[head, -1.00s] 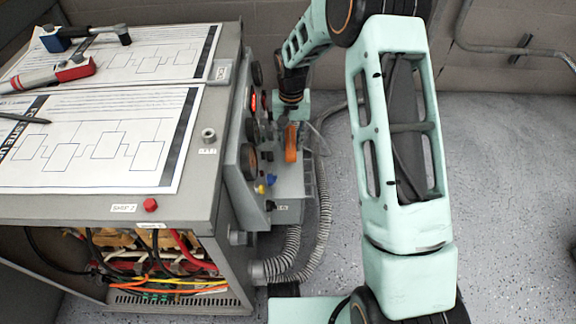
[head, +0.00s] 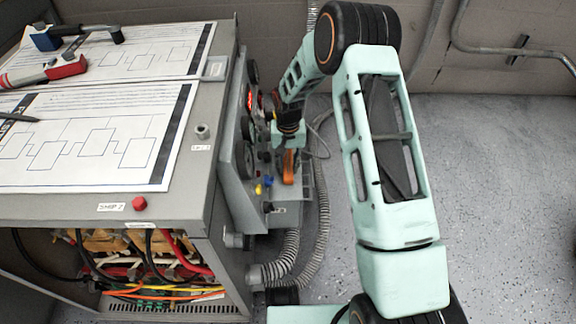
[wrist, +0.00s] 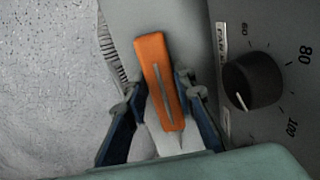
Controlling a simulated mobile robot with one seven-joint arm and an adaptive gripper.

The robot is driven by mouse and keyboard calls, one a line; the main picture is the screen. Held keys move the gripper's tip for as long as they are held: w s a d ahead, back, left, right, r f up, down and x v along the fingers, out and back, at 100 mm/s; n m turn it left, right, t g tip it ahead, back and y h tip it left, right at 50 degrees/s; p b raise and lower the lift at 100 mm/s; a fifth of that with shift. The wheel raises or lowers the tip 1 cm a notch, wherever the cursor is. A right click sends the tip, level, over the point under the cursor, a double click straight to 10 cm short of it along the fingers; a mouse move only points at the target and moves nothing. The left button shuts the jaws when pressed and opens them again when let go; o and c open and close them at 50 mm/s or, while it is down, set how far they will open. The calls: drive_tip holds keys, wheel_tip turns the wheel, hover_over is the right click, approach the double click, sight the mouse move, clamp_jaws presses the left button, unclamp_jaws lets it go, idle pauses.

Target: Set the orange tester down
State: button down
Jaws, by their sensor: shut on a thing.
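The orange tester (wrist: 160,85) is a slim orange block with a thin metal tip, between the two fingers of my gripper (wrist: 165,90) in the wrist view. My gripper is shut on it. In the head view the tester (head: 288,166) shows small and upright beside the grey panel box, below my gripper (head: 287,150). A grey ledge at the panel's side lies beneath it; I cannot tell whether the tester touches it.
A black dial knob (wrist: 252,80) with a numbered scale is close right of my gripper. The grey cabinet (head: 190,205) carries diagram sheets (head: 85,145) and tools. Grey ribbed conduits (head: 285,262) run beside the panel. The floor at right is clear.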

drive_tip(key=shift+f, duration=0.2)
drive_tip(key=c, duration=1.6)
unclamp_jaws()
drive_tip(key=shift+r, duration=0.15)
wheel_tip(320, 180, up, 12)
drive_tip(key=p, duration=0.3)
drive_tip(key=shift+r+p, duration=0.1)
drive_tip(key=shift+p, duration=0.2)
